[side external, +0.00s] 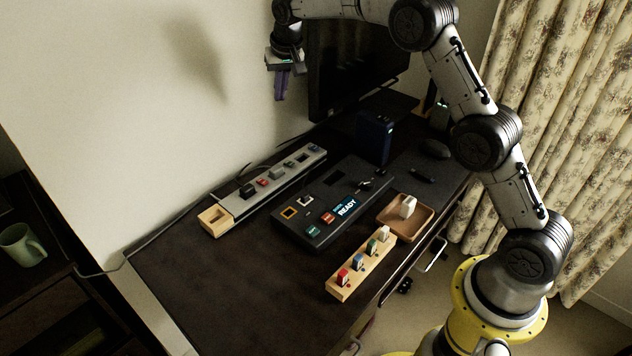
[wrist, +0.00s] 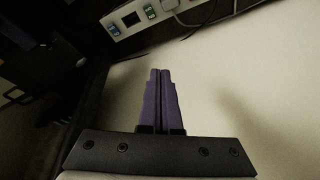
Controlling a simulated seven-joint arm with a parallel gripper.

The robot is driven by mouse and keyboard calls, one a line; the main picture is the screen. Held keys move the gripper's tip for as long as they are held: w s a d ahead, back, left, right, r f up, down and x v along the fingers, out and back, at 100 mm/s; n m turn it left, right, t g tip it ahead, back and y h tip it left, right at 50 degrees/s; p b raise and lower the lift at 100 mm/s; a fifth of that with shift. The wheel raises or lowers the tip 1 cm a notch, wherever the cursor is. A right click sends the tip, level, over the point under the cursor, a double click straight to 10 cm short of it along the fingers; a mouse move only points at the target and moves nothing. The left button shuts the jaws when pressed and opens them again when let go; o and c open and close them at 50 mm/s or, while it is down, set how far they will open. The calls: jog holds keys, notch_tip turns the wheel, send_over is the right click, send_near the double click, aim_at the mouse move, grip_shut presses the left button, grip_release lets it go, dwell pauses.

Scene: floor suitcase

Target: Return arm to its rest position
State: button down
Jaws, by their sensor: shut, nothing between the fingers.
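My gripper (side external: 281,97) hangs high beside the wall at the far end of the desk, left of the dark monitor (side external: 345,70). Its purple fingers point down and hold nothing. In the wrist view the two fingers (wrist: 160,75) lie side by side, pressed together, with pale wall behind them. My arm arches from the yellow base at lower right, over the monitor, to the gripper. The gripper touches nothing that I can see.
Below on the dark desk are a long grey strip of modules (side external: 272,177), a black console reading READY (side external: 300,233), a wooden peg block (side external: 341,290), a brown tray (side external: 424,225) and a dark blue box (side external: 375,138). A green mug (side external: 22,246) stands at far left. A curtain (side external: 590,130) hangs right.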

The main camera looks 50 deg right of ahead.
jog(key=s+a+r+t, duration=0.2)
jog(key=s+a+r, duration=0.1)
jog(key=s+r, duration=0.9)
jog(key=s+a+r+n+t, duration=0.1)
jog(key=s+r, duration=0.2)
jog(key=s, duration=0.3)
jog(key=s+r+n, duration=0.1)
jog(key=s+r, duration=0.3)
jog(key=s, duration=0.1)
jog(key=s+f+n, duration=0.1)
jog(key=s+f, duration=0.3)
jog(key=s, duration=0.3)
jog(key=s+a+f+n, duration=0.1)
jog(key=s+f, duration=0.3)
jog(key=s, duration=0.4)
jog(key=s+a+f+n+y, duration=0.1)
jog(key=s+f, duration=0.4)
jog(key=s, duration=0.2)
jog(key=shift+s+a+n+g, duration=0.15)
jog(key=shift+s+n+g, duration=0.15)
jog(key=shift+s+g, duration=0.1)
jog(key=shift+f, duration=0.1)
